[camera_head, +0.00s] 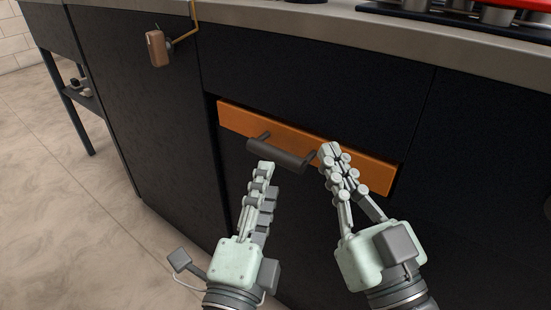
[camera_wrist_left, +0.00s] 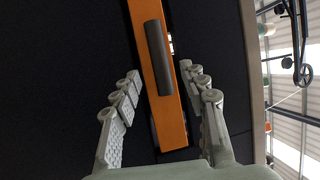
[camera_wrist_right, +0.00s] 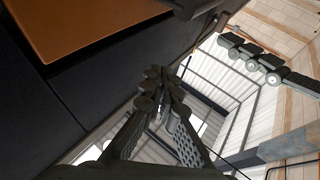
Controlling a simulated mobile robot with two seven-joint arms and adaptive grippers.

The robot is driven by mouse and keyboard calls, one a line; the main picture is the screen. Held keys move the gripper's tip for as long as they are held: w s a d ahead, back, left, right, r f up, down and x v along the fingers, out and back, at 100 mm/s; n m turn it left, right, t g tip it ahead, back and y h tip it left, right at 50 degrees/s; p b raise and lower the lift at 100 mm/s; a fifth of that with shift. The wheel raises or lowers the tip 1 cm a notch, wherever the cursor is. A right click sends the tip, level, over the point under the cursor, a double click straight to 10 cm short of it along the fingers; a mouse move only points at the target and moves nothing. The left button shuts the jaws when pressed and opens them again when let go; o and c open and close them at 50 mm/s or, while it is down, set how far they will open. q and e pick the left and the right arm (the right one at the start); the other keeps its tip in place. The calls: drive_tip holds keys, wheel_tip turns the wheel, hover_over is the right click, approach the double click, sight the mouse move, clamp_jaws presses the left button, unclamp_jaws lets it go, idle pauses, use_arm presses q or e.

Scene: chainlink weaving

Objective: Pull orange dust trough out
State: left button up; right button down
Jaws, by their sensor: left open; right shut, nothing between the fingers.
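The orange dust trough (camera_head: 365,172) shows as a long orange front panel set in a slot of the dark cabinet. A dark grey bar handle (camera_head: 277,154) stands out from its front. My left gripper (camera_head: 264,172) is open just in front of the handle. In the left wrist view, the handle (camera_wrist_left: 156,55) and orange panel (camera_wrist_left: 172,125) lie ahead between the spread fingers (camera_wrist_left: 160,85); no contact is evident. My right gripper (camera_head: 330,156) is shut and empty beside the handle's right end. In the right wrist view its fingertips (camera_wrist_right: 160,82) are together, with the orange panel (camera_wrist_right: 85,25) at upper left.
The dark cabinet (camera_head: 150,120) surrounds the trough, with a grey countertop (camera_head: 330,22) above. A brown object (camera_head: 157,48) on a yellowish bracket hangs at the upper left. Open floor (camera_head: 60,200) lies to the left. My two grippers are close together.

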sight(274, 161)
use_arm(q)
drive_tip(key=p+x, duration=0.1)
drive_tip(key=x, duration=0.2)
drive_tip(key=shift+w+r+p, duration=0.15)
drive_tip(key=shift+w+p, duration=0.05)
drive_tip(key=shift+p, duration=0.2)
drive_tip(key=p+x, duration=0.1)
drive_tip(key=x, duration=0.2)
drive_tip(key=shift+w+d, duration=0.1)
drive_tip(key=shift+w, duration=0.5)
use_arm(e)
drive_tip(key=shift+w+d+f+g+h, duration=0.15)
drive_tip(key=shift+d+f+g+h, duration=0.85)
drive_tip(key=shift+f, duration=1.45)
drive_tip(key=shift+w+d+f+g+h, duration=0.2)
drive_tip(key=shift+d+f+g+h, duration=0.4)
drive_tip(key=shift+d+f+g, duration=1.3)
drive_tip(key=shift+w+d+f+g+h, duration=0.2)
drive_tip(key=shift+f+g+h, duration=0.6)
drive_tip(key=shift+f, duration=2.25)
use_arm(q)
clamp_jaws()
